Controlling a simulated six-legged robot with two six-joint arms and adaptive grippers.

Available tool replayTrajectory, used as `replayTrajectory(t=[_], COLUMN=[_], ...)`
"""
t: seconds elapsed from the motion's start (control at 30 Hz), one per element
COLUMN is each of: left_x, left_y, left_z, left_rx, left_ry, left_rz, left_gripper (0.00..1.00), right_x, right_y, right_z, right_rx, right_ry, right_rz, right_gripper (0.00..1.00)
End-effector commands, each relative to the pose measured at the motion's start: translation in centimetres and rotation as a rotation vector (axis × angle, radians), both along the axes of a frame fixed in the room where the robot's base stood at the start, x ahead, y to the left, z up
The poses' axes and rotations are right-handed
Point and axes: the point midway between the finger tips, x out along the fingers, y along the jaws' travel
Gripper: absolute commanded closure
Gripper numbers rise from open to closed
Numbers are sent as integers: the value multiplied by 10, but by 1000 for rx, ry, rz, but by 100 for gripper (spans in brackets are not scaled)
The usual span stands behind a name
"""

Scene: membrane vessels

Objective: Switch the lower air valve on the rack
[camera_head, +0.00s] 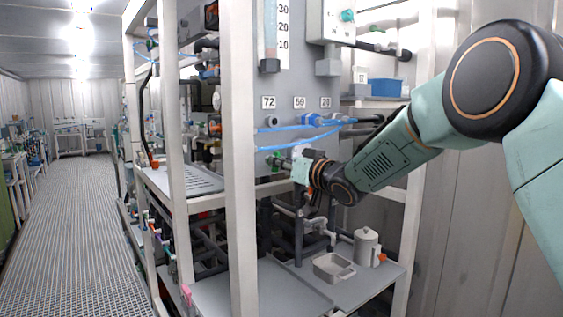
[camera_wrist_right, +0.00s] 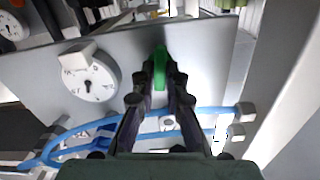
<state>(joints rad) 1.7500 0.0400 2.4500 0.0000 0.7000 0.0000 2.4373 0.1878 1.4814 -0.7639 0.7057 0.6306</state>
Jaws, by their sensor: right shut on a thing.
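In the right wrist view a green valve handle (camera_wrist_right: 160,62) stands out from the grey rack panel (camera_wrist_right: 215,55). My right gripper (camera_wrist_right: 160,85) is closed around it, with one dark finger on each side. In the head view the right arm reaches in from the right to the rack, and my right gripper (camera_head: 288,163) is at the panel below the blue tubes. Only a small bit of green (camera_head: 274,160) shows there; the gripper hides most of the valve. The handle's exact angle is hard to tell. My left gripper is not in view.
Blue tubes (camera_head: 285,128) run across the panel just above the gripper. A white dial (camera_wrist_right: 90,76) sits beside the handle. A rack post (camera_head: 240,200) stands left of the gripper. A metal tray (camera_head: 333,267) and a lidded canister (camera_head: 366,246) stand on the lower shelf.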

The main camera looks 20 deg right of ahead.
Motion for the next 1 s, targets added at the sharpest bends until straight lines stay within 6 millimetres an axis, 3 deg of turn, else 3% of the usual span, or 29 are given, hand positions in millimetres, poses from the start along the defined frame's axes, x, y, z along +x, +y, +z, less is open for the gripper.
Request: replayTrajectory(t=[0.2,0.23,0.47,0.8,1.0], left_x=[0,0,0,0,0], left_y=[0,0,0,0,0], left_z=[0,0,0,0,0], left_rx=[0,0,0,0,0], left_ry=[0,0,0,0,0], left_rz=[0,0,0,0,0], left_gripper=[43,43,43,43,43], right_x=[0,0,0,-2,-20], right_y=[0,0,0,-1,-8], right_z=[-1,-1,0,0,1], right_rx=[-3,-3,-2,-1,2], right_ry=[0,0,0,0,1], right_rz=[1,1,0,0,-2], right_gripper=[100,85,66,65,65])
